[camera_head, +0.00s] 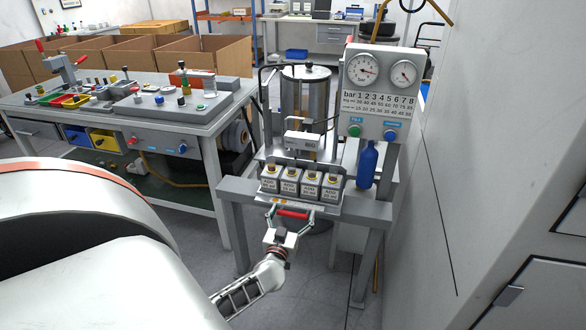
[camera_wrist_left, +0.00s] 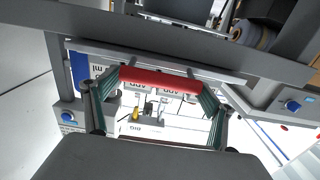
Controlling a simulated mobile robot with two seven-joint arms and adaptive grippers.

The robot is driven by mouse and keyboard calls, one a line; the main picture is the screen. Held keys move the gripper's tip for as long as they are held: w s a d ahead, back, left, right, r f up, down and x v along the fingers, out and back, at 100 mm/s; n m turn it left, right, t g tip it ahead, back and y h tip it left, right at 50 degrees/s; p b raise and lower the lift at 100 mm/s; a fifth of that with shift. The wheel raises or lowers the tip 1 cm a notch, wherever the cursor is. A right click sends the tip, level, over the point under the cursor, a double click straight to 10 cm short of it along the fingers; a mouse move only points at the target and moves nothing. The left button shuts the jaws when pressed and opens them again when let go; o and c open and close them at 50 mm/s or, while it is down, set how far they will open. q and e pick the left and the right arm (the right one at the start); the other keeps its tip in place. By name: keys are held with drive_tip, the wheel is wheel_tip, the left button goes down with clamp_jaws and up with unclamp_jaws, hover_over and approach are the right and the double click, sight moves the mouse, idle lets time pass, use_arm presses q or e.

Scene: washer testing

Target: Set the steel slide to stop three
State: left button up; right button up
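A red handle bar (camera_head: 292,214) sits at the front edge of the steel station, below a row of several labelled blocks (camera_head: 300,182). My left gripper (camera_head: 293,217) reaches it from the front, fingers spread wide, one near each end of the bar. The left wrist view shows the red bar (camera_wrist_left: 160,80) lengthwise between the green-grey fingertips (camera_wrist_left: 158,90); whether they touch its ends I cannot tell. A pale metal head (camera_head: 303,140) stands behind the blocks. I cannot make out which part is the steel slide or any stop marks. My right gripper is not in view.
A gauge panel (camera_head: 378,95) with green and blue buttons stands behind right, with a blue bottle (camera_head: 367,163) below it. A steel cylinder (camera_head: 306,92) stands behind. A workbench (camera_head: 150,108) is at left; a pale wall (camera_head: 470,150) closes the right side.

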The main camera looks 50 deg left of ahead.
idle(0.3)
use_arm(q)
drive_tip(key=v, duration=1.2)
drive_tip(key=shift+d, duration=0.1)
